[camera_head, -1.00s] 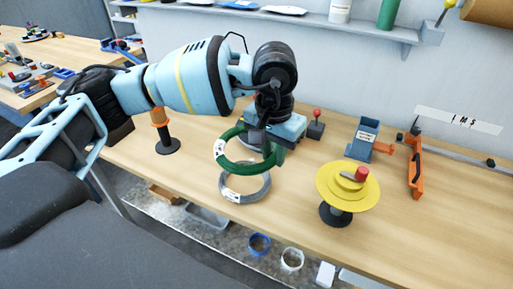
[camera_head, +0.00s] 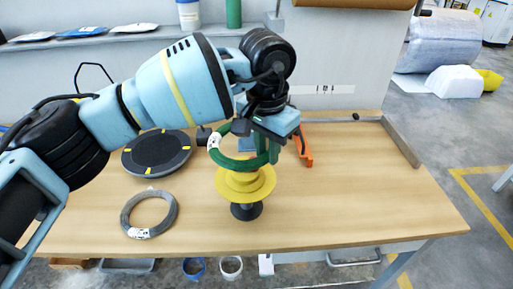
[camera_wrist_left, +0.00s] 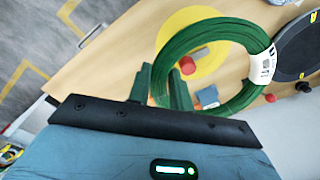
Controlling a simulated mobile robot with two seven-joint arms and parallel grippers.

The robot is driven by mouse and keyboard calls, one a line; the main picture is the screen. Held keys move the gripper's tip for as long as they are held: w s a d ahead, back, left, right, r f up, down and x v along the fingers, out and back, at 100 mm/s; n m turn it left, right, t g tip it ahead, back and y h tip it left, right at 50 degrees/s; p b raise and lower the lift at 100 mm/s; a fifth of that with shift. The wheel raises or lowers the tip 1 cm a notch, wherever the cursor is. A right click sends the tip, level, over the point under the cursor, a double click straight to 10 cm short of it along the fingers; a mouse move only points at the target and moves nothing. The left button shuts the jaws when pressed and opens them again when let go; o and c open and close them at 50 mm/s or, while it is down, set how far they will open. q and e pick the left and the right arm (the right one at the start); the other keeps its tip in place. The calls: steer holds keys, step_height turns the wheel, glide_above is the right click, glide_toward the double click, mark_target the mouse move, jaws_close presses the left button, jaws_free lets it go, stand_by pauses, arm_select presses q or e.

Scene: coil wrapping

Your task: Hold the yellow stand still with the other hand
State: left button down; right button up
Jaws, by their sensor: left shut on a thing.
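The yellow stand (camera_head: 262,190) is a round yellow disc with a raised middle on a black foot, upright on the bench. In the left wrist view its yellow disc (camera_wrist_left: 190,22) shows behind and through the green coil. My left gripper (camera_head: 268,150) is shut on the green coil (camera_head: 232,163), which has a white label. The coil hangs over the rear part of the stand; I cannot tell whether they touch. In the left wrist view the green fingers (camera_wrist_left: 160,84) are at the rim of the coil (camera_wrist_left: 218,28). My right gripper is not in view.
A grey coil (camera_head: 128,219) lies on the bench to the left. A dark round turntable (camera_head: 150,153) is behind it. An orange part (camera_head: 305,150) stands behind the stand to the right. The bench (camera_head: 370,190) right of the stand is clear.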

arm_select(q)
steer(key=shift+f, duration=1.95)
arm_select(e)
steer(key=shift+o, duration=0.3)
